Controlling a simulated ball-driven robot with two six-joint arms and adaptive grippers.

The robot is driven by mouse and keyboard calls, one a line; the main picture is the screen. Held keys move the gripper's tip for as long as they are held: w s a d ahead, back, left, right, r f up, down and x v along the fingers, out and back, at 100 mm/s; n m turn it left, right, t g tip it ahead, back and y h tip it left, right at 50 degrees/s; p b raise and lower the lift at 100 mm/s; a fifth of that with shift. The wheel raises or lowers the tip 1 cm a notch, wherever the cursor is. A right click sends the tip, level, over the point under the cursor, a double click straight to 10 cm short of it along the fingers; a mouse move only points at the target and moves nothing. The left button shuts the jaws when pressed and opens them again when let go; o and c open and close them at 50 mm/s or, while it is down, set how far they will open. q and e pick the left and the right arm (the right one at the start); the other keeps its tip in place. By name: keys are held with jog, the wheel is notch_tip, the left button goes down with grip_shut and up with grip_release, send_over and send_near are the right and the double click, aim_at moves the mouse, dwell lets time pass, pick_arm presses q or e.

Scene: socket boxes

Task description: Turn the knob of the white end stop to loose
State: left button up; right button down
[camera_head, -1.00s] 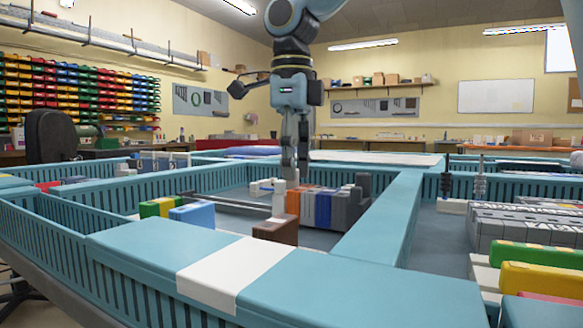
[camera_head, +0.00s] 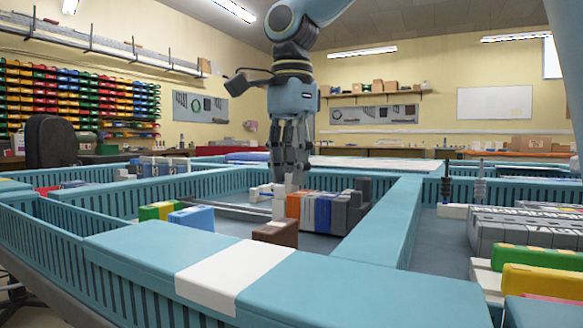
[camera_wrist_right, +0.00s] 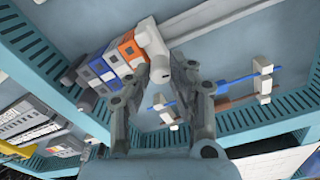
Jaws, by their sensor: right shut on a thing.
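The white end stop (camera_head: 279,207) stands on the rail, against the left end of a row of orange, blue and grey modules (camera_head: 322,210). It also shows in the right wrist view (camera_wrist_right: 151,42), with its pale round knob (camera_wrist_right: 162,72) toward the camera. My right gripper (camera_head: 289,184) points down from above. In the wrist view its fingers (camera_wrist_right: 165,80) are on either side of the knob, shut on it. The knob's setting cannot be read. My left gripper is not in view.
A brown block (camera_head: 276,233) lies in front of the row. Green, yellow and blue blocks (camera_head: 175,213) are to the left. Teal slatted walls (camera_head: 387,212) enclose this compartment. Bare floor shows beside the row.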

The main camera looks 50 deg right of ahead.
jog(key=shift+r+n, duration=0.1)
jog(key=shift+n, duration=1)
jog(key=c, duration=1.2)
grip_release()
jog(key=shift+o, duration=0.2)
